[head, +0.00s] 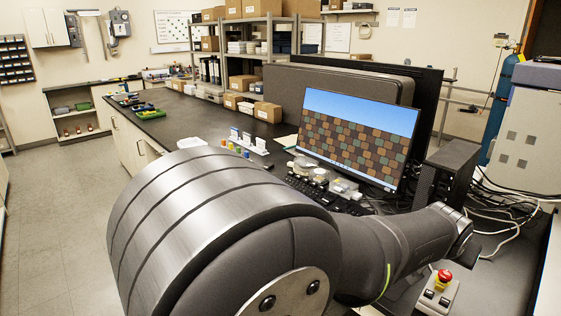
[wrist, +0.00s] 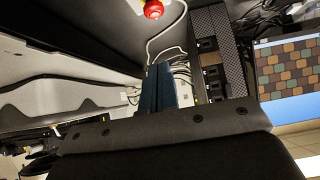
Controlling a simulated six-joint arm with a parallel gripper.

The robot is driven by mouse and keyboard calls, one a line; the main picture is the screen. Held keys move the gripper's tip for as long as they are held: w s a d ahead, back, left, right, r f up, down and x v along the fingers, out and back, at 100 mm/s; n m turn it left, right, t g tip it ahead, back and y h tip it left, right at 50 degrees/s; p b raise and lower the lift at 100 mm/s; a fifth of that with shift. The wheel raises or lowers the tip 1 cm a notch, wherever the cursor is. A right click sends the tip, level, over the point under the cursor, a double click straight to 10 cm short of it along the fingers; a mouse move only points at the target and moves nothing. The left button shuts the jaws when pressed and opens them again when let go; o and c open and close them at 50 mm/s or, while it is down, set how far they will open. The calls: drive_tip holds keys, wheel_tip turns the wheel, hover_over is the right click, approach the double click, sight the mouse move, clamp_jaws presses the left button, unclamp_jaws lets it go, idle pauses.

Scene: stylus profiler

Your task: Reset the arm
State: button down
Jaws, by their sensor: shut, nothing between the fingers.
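My gripper (wrist: 161,72) shows in the wrist view as two dark blue fingers side by side, closed together with nothing between them. It points past a bundle of pale cables toward the desk gear. In the head view my arm fills the foreground and bends to the right, and I cannot make out the fingers there. The control box (head: 437,296) with a red button (head: 444,276) stands below the arm's far end. The red button also shows at the top of the wrist view (wrist: 153,9), apart from my fingers.
A monitor (head: 357,135) and a black computer tower (head: 447,175) stand close beyond my arm. Small containers (head: 343,188) and a keyboard lie before the monitor. Loose cables (head: 492,215) lie at right, beside a pale cabinet (head: 520,125). The left floor (head: 50,225) is clear.

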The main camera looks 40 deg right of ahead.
drive_tip(key=x, duration=0.8)
drive_tip(key=shift+v, duration=1.65)
drive_tip(key=shift+d+r, duration=0.1)
drive_tip(key=shift+d, duration=0.15)
